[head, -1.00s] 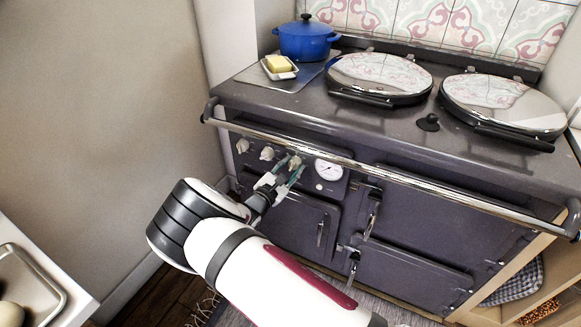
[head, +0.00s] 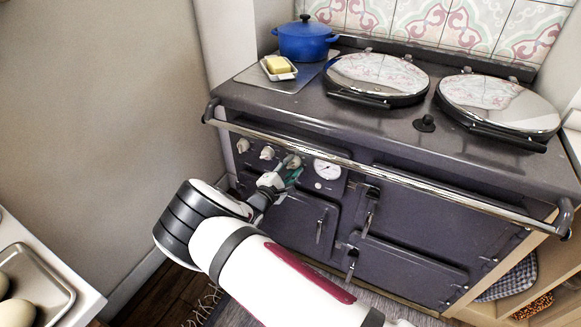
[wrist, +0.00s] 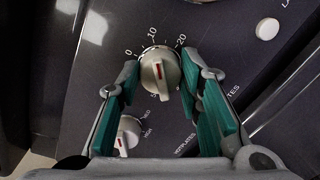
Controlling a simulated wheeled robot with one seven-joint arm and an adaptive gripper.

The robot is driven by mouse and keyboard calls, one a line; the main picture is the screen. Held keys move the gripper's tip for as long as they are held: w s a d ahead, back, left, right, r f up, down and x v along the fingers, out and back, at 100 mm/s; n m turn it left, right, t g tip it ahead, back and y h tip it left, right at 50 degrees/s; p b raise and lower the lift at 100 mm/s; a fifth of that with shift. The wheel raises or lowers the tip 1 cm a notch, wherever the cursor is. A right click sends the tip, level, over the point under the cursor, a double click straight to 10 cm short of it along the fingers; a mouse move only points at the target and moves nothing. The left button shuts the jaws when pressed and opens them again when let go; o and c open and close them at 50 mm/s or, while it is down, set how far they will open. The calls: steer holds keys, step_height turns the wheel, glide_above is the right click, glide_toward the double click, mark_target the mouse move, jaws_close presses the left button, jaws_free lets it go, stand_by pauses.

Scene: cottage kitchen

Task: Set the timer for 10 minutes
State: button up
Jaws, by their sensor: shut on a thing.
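The timer knob (wrist: 160,72) is a silver-beige dial with a red mark on the dark stove panel, under the numbers 0, 10 and 20. Its red mark points up, close to the 10; the exact setting is hard to tell. My gripper (wrist: 160,76) has its green-padded fingers on both sides of this knob and is shut on it. In the head view my gripper (head: 291,177) is at the panel, just below the right-hand knob (head: 292,161) of the row; its fingers partly cover that area.
A second knob (wrist: 128,135) sits lower left in the wrist view. The round white gauge (head: 327,170) is right of my gripper. A steel rail (head: 340,160) runs along the stove front above it. A blue pot (head: 304,42) and butter dish (head: 279,68) stand on top.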

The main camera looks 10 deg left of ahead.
stand_by(0.3)
steer(key=o, duration=1.2)
steer(key=shift+c, duration=0.2)
steer(key=v, duration=1.2)
